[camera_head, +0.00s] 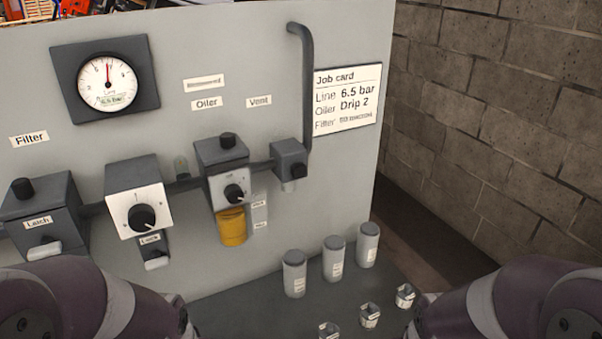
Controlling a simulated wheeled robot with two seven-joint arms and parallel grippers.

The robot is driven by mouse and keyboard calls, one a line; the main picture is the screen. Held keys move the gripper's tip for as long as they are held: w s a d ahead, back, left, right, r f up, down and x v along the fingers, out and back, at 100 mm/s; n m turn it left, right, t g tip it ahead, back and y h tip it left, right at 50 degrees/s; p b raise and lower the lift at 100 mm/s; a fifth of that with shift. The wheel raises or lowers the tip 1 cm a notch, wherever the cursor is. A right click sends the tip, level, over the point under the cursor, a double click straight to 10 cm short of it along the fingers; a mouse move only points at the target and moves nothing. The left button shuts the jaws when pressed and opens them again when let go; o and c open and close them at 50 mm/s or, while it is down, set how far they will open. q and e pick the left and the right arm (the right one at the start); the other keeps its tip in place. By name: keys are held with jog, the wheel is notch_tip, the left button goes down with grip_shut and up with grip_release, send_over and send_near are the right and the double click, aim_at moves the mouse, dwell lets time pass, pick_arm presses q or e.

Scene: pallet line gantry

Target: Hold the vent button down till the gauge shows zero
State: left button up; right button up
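The round gauge (107,82) sits in a dark square frame at the upper left of the grey panel. Its red needle points almost straight up, and a small readout below seems to say 6.5 bar. The vent block (287,152) is under the "Vent" label (259,101), with a dark pipe rising beside it. A small black knob on its front, seemingly the vent button (299,170), has nothing touching it. My two arms come in at the bottom left and bottom right corners, well below the vent block. Neither gripper's fingers show.
Filter, regulator (140,205) and oiler (226,170) units with knobs project from the panel left of the vent. Three lidded grey bottles (334,258) and several small cups (369,316) stand on the dark shelf below. A block wall (500,110) is at right.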

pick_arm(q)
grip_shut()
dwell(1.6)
